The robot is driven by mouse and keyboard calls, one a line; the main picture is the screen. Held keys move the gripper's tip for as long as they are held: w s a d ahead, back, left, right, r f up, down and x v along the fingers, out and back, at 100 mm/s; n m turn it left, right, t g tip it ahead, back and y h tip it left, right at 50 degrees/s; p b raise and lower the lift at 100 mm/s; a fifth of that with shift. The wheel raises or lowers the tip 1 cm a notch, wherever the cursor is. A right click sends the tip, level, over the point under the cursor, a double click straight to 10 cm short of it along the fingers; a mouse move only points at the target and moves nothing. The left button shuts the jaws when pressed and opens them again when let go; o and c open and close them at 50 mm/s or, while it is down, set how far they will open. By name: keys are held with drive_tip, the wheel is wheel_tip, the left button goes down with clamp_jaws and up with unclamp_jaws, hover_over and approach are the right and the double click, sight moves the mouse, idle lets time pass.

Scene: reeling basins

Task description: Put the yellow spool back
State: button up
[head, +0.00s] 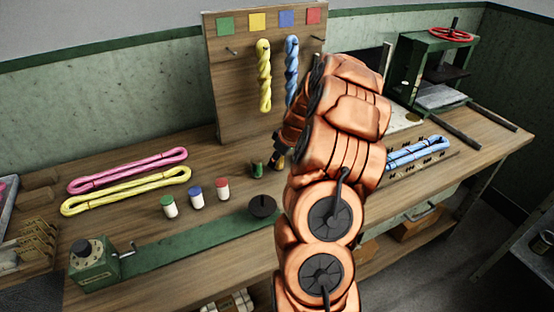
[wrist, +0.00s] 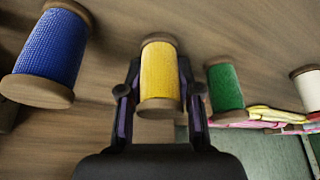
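A yellow spool (wrist: 160,75) with wooden ends is between the two fingers of my gripper (wrist: 160,88) in the wrist view. The fingers lie close against both its sides, and the gripper looks shut on it. A blue spool (wrist: 53,47) is on the left of it and a green spool (wrist: 226,87) on the right, both apart from the fingers. In the head view the green spool (head: 257,169) stands on the bench. My gripper (head: 279,160) is just right of it, low over the bench, mostly hidden by my arm. The blue spool is hidden there.
A wooden board (head: 228,90) with coloured squares and hanging skeins stands behind. Small capped jars (head: 196,194), pink (head: 128,170) and yellow skeins (head: 125,190) lie left. A green device (head: 96,262) with a long plate is in front. A rack with blue skeins (head: 418,152) is right.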

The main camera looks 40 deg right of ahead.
drive_tip(key=o, duration=0.4)
drive_tip(key=shift+r, duration=0.15)
